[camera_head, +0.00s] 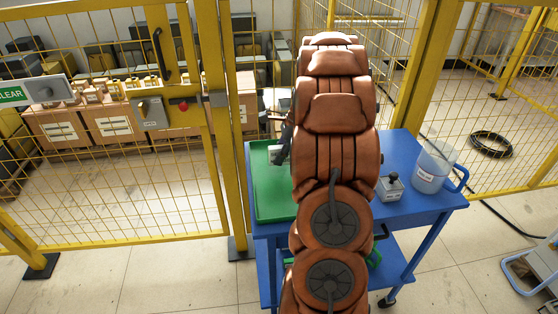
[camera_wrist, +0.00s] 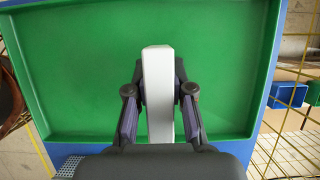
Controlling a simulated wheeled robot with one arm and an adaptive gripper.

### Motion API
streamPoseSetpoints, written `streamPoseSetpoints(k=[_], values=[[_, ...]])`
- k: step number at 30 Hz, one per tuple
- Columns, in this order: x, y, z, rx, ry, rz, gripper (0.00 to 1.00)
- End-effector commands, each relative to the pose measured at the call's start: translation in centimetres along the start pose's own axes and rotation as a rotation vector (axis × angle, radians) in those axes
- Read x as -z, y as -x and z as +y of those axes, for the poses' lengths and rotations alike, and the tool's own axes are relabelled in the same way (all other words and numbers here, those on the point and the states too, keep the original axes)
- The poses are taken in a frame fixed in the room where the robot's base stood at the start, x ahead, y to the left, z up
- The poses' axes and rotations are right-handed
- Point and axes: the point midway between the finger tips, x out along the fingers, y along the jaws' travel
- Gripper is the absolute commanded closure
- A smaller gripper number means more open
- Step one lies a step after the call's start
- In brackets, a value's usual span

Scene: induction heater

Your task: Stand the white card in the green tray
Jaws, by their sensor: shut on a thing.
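The white card (camera_wrist: 158,75) stands between the two fingers of my gripper (camera_wrist: 160,98), which is shut on it, in the wrist view. I look at it nearly edge on, as a narrow white strip. The green tray (camera_wrist: 75,70) fills most of that view behind the card. In the head view the tray (camera_head: 272,200) lies on the left part of the blue cart, partly covered by my arm. A small pale part of the card (camera_head: 273,153) shows there beside my gripper (camera_head: 282,150), over the tray. I cannot tell whether the card touches the tray floor.
The blue cart (camera_head: 412,222) also carries a grey box with a knob (camera_head: 389,187) and a clear jug with a blue handle (camera_head: 433,165), both right of my arm. Yellow mesh fencing (camera_head: 228,130) stands close behind and left of the cart.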

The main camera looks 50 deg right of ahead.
Motion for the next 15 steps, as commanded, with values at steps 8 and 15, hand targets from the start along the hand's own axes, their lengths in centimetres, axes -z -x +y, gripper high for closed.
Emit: streamPoseSetpoints(k=[8,15], values=[[0.8,-2.1,0.1,-0.002,-0.001,-0.001,1.0],[0.9,-2.1,0.1,-0.001,-0.001,-0.001,1.0]])
